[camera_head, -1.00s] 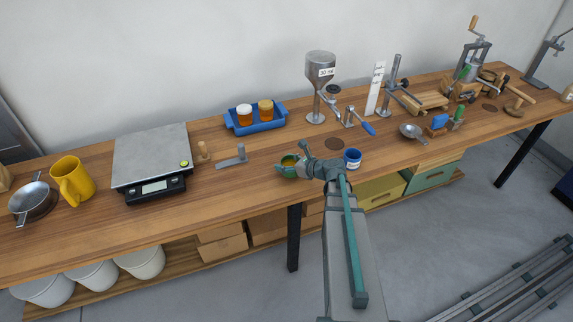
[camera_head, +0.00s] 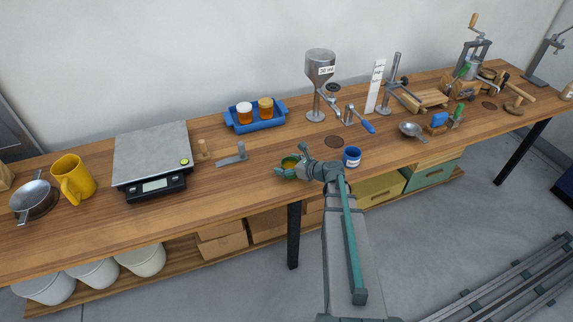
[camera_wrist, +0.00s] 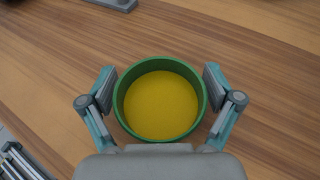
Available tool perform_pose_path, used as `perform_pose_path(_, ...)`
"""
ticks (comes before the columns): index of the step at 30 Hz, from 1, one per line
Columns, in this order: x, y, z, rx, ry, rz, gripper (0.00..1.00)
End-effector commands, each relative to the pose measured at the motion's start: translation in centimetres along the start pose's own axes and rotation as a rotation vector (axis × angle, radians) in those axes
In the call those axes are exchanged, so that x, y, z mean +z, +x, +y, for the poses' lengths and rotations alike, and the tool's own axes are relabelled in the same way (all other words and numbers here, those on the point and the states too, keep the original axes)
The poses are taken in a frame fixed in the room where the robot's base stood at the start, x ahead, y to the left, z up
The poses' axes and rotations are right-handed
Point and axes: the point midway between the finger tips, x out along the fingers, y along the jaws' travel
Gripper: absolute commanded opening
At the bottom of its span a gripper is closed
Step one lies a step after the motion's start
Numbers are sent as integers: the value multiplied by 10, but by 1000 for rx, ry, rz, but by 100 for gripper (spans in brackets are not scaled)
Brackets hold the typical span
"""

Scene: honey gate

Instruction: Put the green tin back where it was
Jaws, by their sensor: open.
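The green tin (camera_wrist: 160,139) stands upright on the wooden bench and is open at the top, with a yellow inside. In the wrist view it sits between the two fingers of my gripper (camera_wrist: 160,88), with one finger on each side. The fingers are open, with a narrow gap on each side of the tin. In the head view the green tin (camera_head: 290,172) is near the front edge of the bench, partly hidden by my gripper (camera_head: 285,170). A blue tin (camera_head: 352,157) stands to the right, close to my wrist.
A dark round spot (camera_head: 335,142) on the bench lies bare behind my wrist. A grey metal bracket (camera_head: 233,156) lies to the left, beside the scale (camera_head: 153,160). A blue tray (camera_head: 256,121) with jars and a metal funnel (camera_head: 320,75) on a stand are behind.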

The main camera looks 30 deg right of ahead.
Motion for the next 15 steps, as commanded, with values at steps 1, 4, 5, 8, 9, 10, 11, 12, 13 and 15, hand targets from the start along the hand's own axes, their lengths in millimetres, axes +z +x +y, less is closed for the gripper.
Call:
perform_pose_path(1,0,0,0,0,0,0,90)
perform_pose_path(4,2,-1,0,0,0,0,90)
perform_pose_path(5,4,-2,0,0,0,0,90)
perform_pose_path(8,2,-9,0,-1,1,-1,90)
perform_pose_path(9,2,-14,1,-2,1,-1,90)
perform_pose_path(10,2,-18,1,-2,1,-1,90)
perform_pose_path(11,1,-23,1,-3,1,-1,90)
perform_pose_path(12,1,-30,2,-3,0,-1,90)
perform_pose_path(13,1,-36,2,-3,0,0,90)
perform_pose_path(15,1,-50,1,-3,-1,-1,90)
